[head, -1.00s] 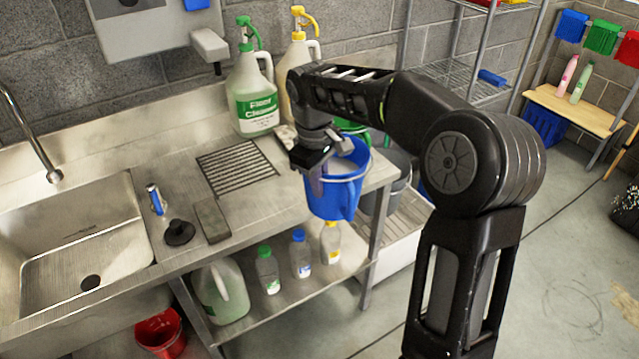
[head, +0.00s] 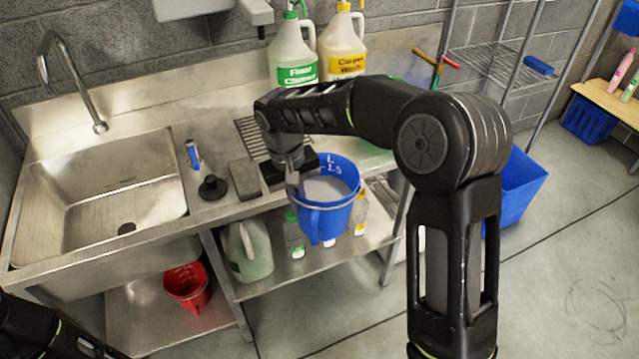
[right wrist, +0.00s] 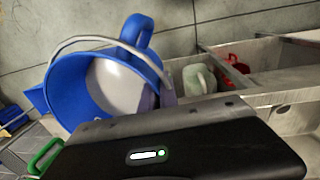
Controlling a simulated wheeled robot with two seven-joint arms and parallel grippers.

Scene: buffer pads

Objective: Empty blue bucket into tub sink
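The blue bucket (head: 322,222) hangs in the air just in front of the counter's front edge, roughly upright, with a greyish-white content inside. It also shows in the right wrist view (right wrist: 62,98), with its handle and wire bail. My right gripper (head: 294,180) is shut on the bucket's left rim; its fingertips are partly hidden. The tub sink (head: 105,195) is at the left, its basin empty, with a drain at the bottom. It is apart from the bucket, with counter between them. Part of my left arm shows at the lower left, but its gripper is out of view.
A faucet (head: 75,75) arches over the sink. A blue-handled brush (head: 193,154), a black stopper (head: 213,187) and a grey block (head: 243,178) lie between sink and bucket. Large cleaner jugs (head: 293,58) stand behind. A red bucket (head: 188,285) is below the sink.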

